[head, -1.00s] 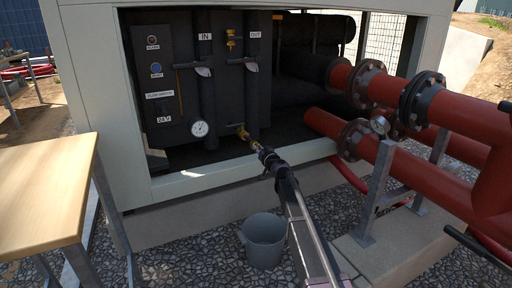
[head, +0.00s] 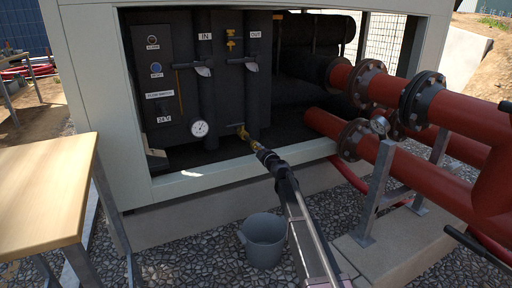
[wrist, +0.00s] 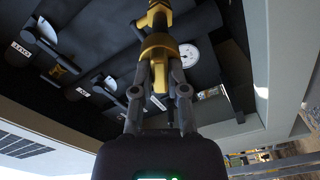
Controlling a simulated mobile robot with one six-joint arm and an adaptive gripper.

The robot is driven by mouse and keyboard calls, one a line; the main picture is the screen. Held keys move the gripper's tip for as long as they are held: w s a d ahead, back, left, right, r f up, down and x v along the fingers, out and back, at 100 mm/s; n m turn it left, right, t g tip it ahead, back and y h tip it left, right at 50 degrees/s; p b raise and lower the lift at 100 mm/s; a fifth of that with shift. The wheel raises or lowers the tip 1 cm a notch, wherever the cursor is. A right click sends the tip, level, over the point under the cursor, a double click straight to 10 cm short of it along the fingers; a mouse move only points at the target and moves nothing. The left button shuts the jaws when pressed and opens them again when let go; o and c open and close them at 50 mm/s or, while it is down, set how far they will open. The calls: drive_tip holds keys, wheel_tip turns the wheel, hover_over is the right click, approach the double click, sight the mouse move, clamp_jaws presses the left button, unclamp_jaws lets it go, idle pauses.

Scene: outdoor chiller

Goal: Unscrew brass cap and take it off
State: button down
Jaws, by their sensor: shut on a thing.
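The brass cap (wrist: 158,46) is at the end of a brass drain fitting (head: 242,131) low in the open chiller bay. In the wrist view my gripper (wrist: 160,72) has its two fingers closed around the cap, one on each side. In the head view my gripper (head: 258,148) reaches in over the bay's front sill and meets the brass there. The fingers hide part of the cap. I cannot tell how far it is turned on its thread.
A grey bucket (head: 263,241) stands on the gravel below the fitting. A wooden table (head: 45,195) is at the left. Red flanged pipes (head: 435,105) and a steel support fill the right. A round gauge (head: 199,129) and two dark pipes are close behind the fitting.

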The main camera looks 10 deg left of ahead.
drive_tip(key=n, duration=0.4)
drive_tip(key=c, duration=0.6)
unclamp_jaws()
drive_tip(key=shift+o, duration=0.6)
